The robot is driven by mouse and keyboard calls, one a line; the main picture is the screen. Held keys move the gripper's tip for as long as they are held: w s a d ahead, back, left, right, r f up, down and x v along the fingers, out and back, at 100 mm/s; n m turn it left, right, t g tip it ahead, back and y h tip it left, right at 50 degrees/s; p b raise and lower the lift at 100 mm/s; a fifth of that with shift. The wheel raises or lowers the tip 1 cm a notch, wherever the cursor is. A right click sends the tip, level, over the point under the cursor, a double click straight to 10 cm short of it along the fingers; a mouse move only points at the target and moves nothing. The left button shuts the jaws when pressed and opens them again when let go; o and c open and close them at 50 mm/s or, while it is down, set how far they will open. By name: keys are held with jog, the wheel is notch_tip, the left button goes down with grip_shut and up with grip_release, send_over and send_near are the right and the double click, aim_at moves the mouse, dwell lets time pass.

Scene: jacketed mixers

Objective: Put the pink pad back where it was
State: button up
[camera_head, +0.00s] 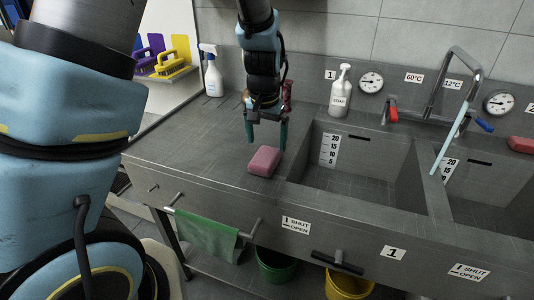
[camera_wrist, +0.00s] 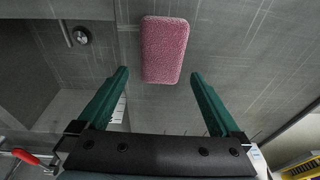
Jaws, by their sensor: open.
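The pink pad (camera_head: 264,161) lies flat on the grey counter (camera_head: 190,150), just left of the left sink basin's edge. In the wrist view the pink pad (camera_wrist: 164,50) lies ahead of the fingertips, between their lines, with its whole outline showing. My gripper (camera_head: 267,140) is above the counter, behind the pad in the head view, fingers pointing down. In the wrist view its two green fingers (camera_wrist: 160,76) are spread apart with nothing between them. The pad appears apart from both fingers.
The left sink basin (camera_head: 350,185) opens right of the pad. A soap bottle (camera_head: 340,92) and a spray bottle (camera_head: 212,72) stand at the back. A red block (camera_head: 521,144) sits at the far right. A green towel (camera_head: 207,234) hangs in front. The counter left of the pad is clear.

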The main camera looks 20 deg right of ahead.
aim_at(266, 160)
notch_tip(266, 160, up, 6)
jog(key=s+a+n, duration=0.1)
jog(key=a+n, duration=0.2)
jog(key=a, duration=1.2)
jog(key=s+a+n, duration=0.2)
jog(key=a+n, duration=0.2)
jog(key=a, duration=1.1)
jog(key=shift+s+f+n+y+b, duration=0.3)
jog(key=shift+f+y, duration=0.1)
jog(key=shift+a, duration=0.1)
